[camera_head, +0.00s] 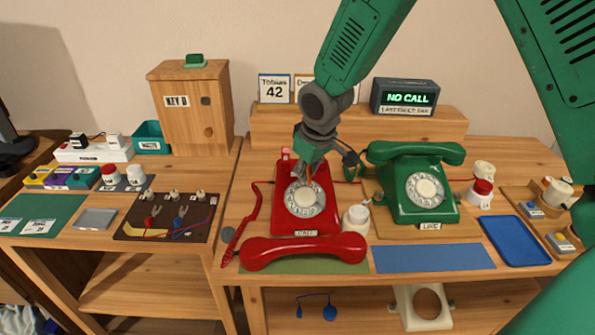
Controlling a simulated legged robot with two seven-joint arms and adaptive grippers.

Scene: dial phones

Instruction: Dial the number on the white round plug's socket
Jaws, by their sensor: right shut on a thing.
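The red dial phone (305,224) has a pale round dial (305,199) and a "CALL" label. Its red handset (303,250) lies off the cradle, in front. My right gripper (304,172) reaches down over the phone's upper part, just above the dial, and hides the cradle. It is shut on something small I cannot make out. A white strip (80,154) with plugs stands behind. My left gripper is not in view.
A green phone (409,183) with its handset on stands right of the red one. A screen (405,97) reads "NO CALL". A wooden cabinet (192,105) stands back left. The blue mat (431,258) is clear.

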